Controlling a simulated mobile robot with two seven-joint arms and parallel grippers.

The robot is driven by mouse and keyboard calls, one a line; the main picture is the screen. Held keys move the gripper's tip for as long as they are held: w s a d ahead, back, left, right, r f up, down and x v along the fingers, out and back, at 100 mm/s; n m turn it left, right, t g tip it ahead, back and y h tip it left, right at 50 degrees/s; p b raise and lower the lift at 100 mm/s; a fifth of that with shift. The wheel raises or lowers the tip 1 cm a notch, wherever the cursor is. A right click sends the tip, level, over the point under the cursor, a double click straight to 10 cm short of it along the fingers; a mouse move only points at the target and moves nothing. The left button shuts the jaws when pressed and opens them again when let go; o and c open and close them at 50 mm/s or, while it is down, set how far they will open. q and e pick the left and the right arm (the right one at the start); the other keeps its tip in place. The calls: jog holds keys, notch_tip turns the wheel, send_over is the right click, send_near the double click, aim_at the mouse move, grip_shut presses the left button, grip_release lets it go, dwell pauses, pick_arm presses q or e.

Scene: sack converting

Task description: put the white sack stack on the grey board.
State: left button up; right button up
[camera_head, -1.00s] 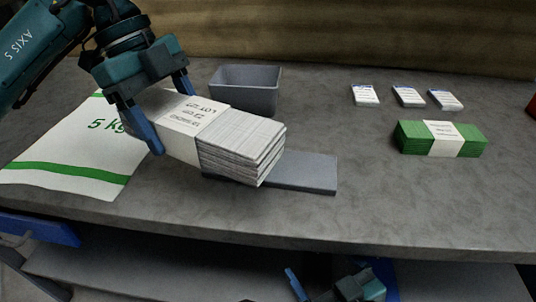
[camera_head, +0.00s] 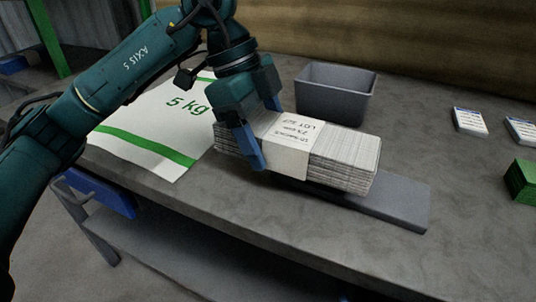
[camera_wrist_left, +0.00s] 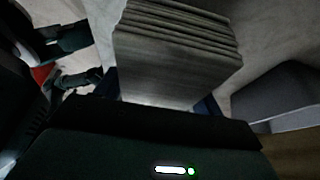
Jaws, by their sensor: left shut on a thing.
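The white sack stack (camera_head: 345,158), banded with a white printed label, is held by my left gripper (camera_head: 256,137). The gripper is shut on it with one blue finger showing on its near side. The stack is over the grey board (camera_head: 395,201), which lies flat on the table and sticks out to the right and front of it. I cannot tell whether the stack touches the board. In the left wrist view the stack (camera_wrist_left: 175,55) is between the fingers, its layered end facing up the picture.
A grey bin (camera_head: 335,98) stands just behind the stack. A white sack (camera_head: 165,125) marked 5 kg lies flat at left. Label packs (camera_head: 469,121) and a green stack (camera_head: 522,181) are at right. The table (camera_head: 320,240) is clear in front.

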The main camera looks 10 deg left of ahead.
pick_arm(q)
notch_tip(320, 180, down, 3)
jog(key=shift+f+b, duration=0.2)
jog(key=shift+b, duration=0.3)
pick_arm(e)
jog(key=shift+a+t+y, duration=0.25)
jog(key=shift+t+y, duration=0.05)
pick_arm(q)
jog(key=o, duration=1.3)
jog(key=shift+c, duration=0.2)
jog(key=p+v, duration=0.3)
jog(key=v, duration=0.8)
jog(key=shift+d, duration=0.15)
jog(key=shift+a+r, duration=0.25)
jog(key=shift+r, duration=0.3)
pick_arm(e)
jog(key=shift+s+d+f+m+g+h, duration=0.15)
jog(key=shift+d+m+g+h, duration=0.35)
jog(key=shift+g+h, duration=0.45)
